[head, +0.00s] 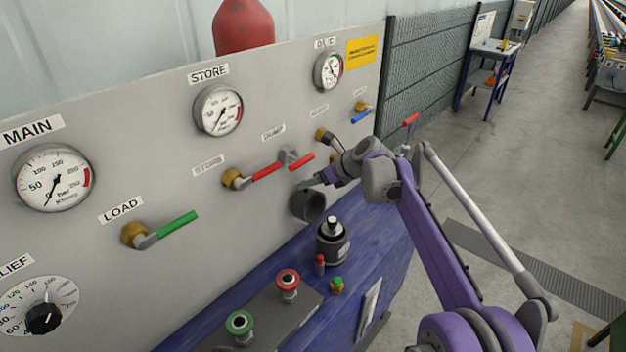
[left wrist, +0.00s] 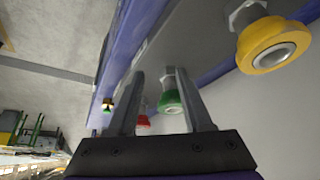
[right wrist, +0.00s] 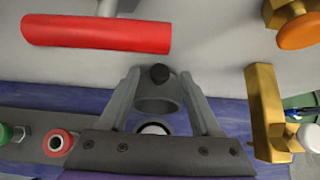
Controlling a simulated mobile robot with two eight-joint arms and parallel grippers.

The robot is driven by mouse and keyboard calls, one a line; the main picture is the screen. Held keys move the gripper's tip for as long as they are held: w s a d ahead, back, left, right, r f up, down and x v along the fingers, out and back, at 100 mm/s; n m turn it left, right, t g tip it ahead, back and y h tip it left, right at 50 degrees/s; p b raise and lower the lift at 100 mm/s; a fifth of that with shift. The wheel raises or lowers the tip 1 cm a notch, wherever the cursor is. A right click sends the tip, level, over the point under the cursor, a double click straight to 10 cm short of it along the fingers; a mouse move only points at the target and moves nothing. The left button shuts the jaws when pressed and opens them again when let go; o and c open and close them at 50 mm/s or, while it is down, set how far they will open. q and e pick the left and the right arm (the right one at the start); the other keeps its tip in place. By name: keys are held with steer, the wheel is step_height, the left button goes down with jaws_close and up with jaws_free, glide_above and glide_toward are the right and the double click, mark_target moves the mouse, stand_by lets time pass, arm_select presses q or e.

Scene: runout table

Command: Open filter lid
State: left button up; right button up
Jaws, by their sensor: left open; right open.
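A dark grey round cup-like fitting (head: 308,204), likely the filter, projects from the panel in the head view. In the right wrist view this grey cylinder (right wrist: 157,104) shows between my fingers, with a small black knob (right wrist: 159,73) just above it. I cannot tell whether its lid is shut. My right gripper (head: 314,183) is open, close to the fitting's upper edge; its fingers (right wrist: 165,78) flank the cylinder without a visible grip. My left gripper (left wrist: 165,75) is open and empty near the push buttons; it is outside the head view.
A dark bottle (head: 333,243) stands on the blue bench (head: 378,238) just below the fitting. Red levers (head: 265,171) and a green lever (head: 178,229) stick out from the panel. Red (head: 288,281) and green (head: 239,323) buttons sit in front.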

arm_select(q)
steer(key=shift+s+f+b, duration=0.2)
steer(key=shift+f+b, duration=0.1)
steer(key=shift+f, duration=0.1)
arm_select(e)
steer(key=v, duration=1)
steer(key=shift+s+d+r, duration=0.2)
steer(key=shift+d, duration=0.1)
steer(key=shift+f, duration=0.1)
arm_select(q)
steer(key=shift+w+r, duration=0.2)
steer(key=shift+r, duration=0.1)
steer(key=shift+w+r+p, duration=0.25)
steer(key=shift+r+p, duration=0.2)
steer(key=shift+r, duration=0.05)
steer(key=shift+w+r+p, duration=0.2)
steer(key=shift+r+p, duration=0.25)
steer(key=shift+r, duration=0.05)
arm_select(e)
steer(key=w+a+f+y, duration=0.1)
steer(key=w+a+f, duration=0.1)
steer(key=f, duration=0.1)
steer(key=w+a+f+t+y, duration=0.1)
steer(key=a+f, duration=0.2)
steer(key=w+a+f+t, duration=0.1)
steer(key=w+a+f, duration=0.1)
steer(key=f, duration=0.1)
steer(key=shift+w+a+y, duration=0.3)
steer(key=shift+y, duration=0.1)
